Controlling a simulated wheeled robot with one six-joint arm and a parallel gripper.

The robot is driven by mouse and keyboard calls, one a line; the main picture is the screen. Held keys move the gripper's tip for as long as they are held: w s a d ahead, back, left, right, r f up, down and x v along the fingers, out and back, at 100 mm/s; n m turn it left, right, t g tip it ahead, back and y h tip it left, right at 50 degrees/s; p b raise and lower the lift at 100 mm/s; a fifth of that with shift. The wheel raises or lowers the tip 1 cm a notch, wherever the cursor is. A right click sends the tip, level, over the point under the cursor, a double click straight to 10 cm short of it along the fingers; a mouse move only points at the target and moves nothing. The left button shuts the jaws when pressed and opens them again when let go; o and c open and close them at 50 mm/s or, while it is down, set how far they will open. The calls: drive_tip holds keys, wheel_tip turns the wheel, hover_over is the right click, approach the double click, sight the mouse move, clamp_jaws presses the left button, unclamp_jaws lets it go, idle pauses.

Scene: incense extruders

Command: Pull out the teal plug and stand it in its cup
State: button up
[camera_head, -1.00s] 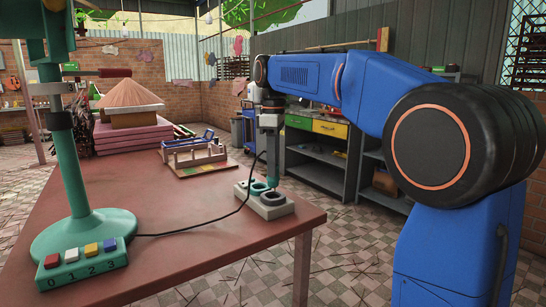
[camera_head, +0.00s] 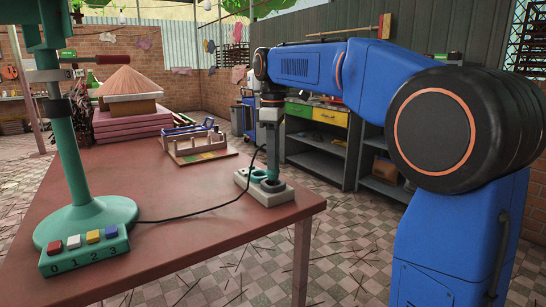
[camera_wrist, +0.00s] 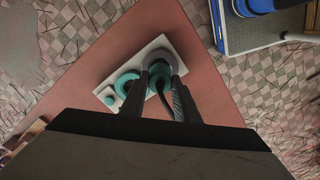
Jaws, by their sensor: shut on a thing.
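My gripper (camera_head: 270,150) points down and is shut on the teal plug (camera_wrist: 160,74), from which a black cable runs. The plug's lower end is at the grey cup (camera_head: 281,188), at the near right end of a white block (camera_head: 261,193). It looks upright and within the cup's rim, but I cannot tell whether it touches the bottom. The grey cup also shows in the wrist view (camera_wrist: 171,55), partly hidden by the plug and fingers. A teal ring socket (camera_head: 257,173) sits beside it on the block, clear of the plug.
The block stands near the table's (camera_head: 200,232) right edge. A teal stand (camera_head: 90,222) with a button box (camera_head: 83,251) is at the left. A wooden rack (camera_head: 198,147) and a pink stack with a straw hat (camera_head: 127,82) stand behind. The black cable crosses the table.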

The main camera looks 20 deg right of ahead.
drive_tip(key=shift+f, duration=1.4)
idle(0.5)
drive_tip(key=o, duration=1.1)
